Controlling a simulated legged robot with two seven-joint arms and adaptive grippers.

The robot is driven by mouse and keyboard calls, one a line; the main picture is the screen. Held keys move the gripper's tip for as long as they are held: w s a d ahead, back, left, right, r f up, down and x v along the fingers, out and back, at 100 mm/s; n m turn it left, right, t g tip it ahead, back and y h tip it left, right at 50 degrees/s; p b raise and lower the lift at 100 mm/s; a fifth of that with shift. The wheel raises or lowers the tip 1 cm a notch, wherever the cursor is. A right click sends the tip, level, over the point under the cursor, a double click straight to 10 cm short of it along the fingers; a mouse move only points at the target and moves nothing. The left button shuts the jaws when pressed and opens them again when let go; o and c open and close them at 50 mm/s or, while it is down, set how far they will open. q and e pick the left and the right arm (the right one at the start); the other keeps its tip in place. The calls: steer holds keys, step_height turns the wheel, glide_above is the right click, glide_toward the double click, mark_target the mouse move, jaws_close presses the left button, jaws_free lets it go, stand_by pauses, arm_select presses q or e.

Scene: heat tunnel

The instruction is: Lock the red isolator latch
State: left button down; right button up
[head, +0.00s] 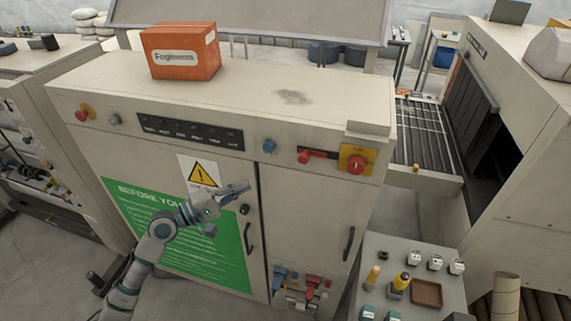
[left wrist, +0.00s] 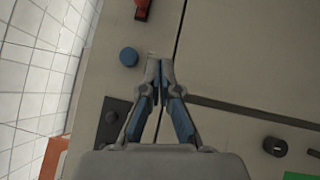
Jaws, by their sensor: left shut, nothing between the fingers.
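A red latch handle (head: 318,153) lies roughly horizontal on the cabinet's upper front panel, just left of a red rotary knob (head: 356,164) on a yellow plate. I take this handle to be the isolator latch. Part of a red piece (left wrist: 143,8), likely the same handle, shows at the top edge of the left wrist view. My left gripper (head: 243,187) is shut and empty in front of the cabinet doors, below and left of the handle and apart from it. In the left wrist view its fingertips (left wrist: 160,68) meet near a blue knob (left wrist: 128,57). My right gripper is out of view.
The blue knob also shows in the head view (head: 269,146), left of the latch. Door handles (head: 348,243) stick out below. Red and blue parts (head: 312,286) sit low on the cabinet. A grey bench (head: 390,248) with small items stands right. An orange box (head: 180,52) rests on top.

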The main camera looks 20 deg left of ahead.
mark_target(304, 157)
arm_select(q)
steer(key=shift+a+r+n+t, duration=0.15)
steer(key=shift+r, duration=0.4)
steer(key=shift+a+r+n+t, duration=0.15)
steer(key=shift+r, duration=0.35)
steer(key=shift+w, duration=0.15)
steer(key=w+d+r+p, duration=0.1)
steer(key=w+d+p, duration=0.1)
steer(key=d, duration=0.1)
steer(key=w+d+r+p, duration=0.1)
steer(key=w+d+p, duration=0.1)
steer(key=d, duration=0.2)
steer(key=w+d+p, duration=0.2)
steer(key=w+d, duration=0.1)
steer(key=shift+d+r, duration=0.4)
steer(key=shift+a, duration=0.1)
